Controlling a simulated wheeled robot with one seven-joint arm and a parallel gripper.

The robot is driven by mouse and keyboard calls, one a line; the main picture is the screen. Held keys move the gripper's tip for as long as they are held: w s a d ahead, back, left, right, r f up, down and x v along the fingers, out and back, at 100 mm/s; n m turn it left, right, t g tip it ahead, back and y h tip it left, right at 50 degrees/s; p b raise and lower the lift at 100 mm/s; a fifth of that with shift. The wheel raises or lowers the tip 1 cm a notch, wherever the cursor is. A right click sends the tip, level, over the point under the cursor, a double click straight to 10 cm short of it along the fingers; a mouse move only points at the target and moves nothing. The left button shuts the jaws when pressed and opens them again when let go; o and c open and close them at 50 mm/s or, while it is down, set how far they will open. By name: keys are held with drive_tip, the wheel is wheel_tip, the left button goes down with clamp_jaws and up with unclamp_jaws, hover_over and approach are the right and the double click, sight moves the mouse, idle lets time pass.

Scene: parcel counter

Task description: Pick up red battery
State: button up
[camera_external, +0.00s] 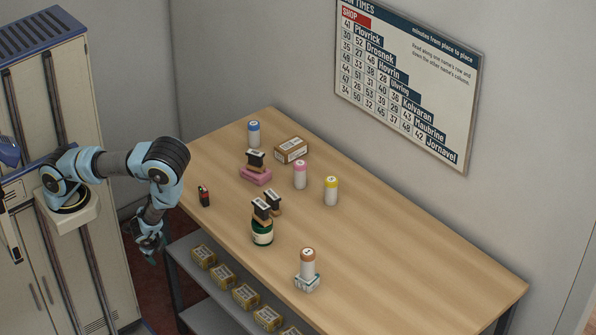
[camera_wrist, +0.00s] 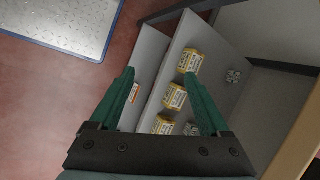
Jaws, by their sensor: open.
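The red battery (camera_external: 205,196) is a small cylinder, red with black, standing upright near the left edge of the wooden table in the external view. Nothing touches it. My gripper (camera_external: 150,247) hangs to the left of the table and lower than its top, apart from the battery. In the wrist view my gripper (camera_wrist: 160,92) shows two green fingers spread wide with nothing held between them. The battery is not visible in the wrist view.
The table (camera_external: 420,255) holds stamps, bottles with coloured caps, a pink block (camera_external: 256,176), a cardboard box (camera_external: 292,150) and a green jar (camera_external: 262,232). A shelf below carries yellow boxes (camera_wrist: 175,97). Lockers (camera_external: 90,270) stand at left. The table's right part is clear.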

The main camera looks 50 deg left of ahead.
drive_tip(key=w+a+r+m+t+y+p, duration=0.1)
drive_tip(key=w+a+r+m+t+p, duration=0.15)
drive_tip(key=a+m+t, duration=0.3)
drive_tip(key=m+t+h+p, duration=0.2)
drive_tip(key=m+t+h, duration=0.65)
drive_tip(key=m, duration=1.05)
approach(200, 193)
drive_tip(key=w, duration=0.4)
drive_tip(key=shift+h, duration=0.45)
drive_tip(key=x, duration=0.1)
drive_tip(key=b+x, duration=0.1)
drive_tip(key=x, duration=0.1)
drive_tip(key=b+x, duration=0.1)
drive_tip(key=shift+w+d+f, duration=0.1)
drive_tip(key=shift+w+d, duration=0.1)
drive_tip(key=shift+d, duration=0.15)
drive_tip(key=shift+w+d+b, duration=0.1)
drive_tip(key=shift+w+b, duration=0.25)
drive_tip(key=shift+w, duration=0.05)
drive_tip(key=x, duration=0.1)
drive_tip(key=p+x, duration=0.2)
drive_tip(key=x, duration=0.1)
drive_tip(key=shift+r, duration=0.3)
drive_tip(key=shift+w+f, duration=0.2)
drive_tip(key=shift+w, duration=0.25)
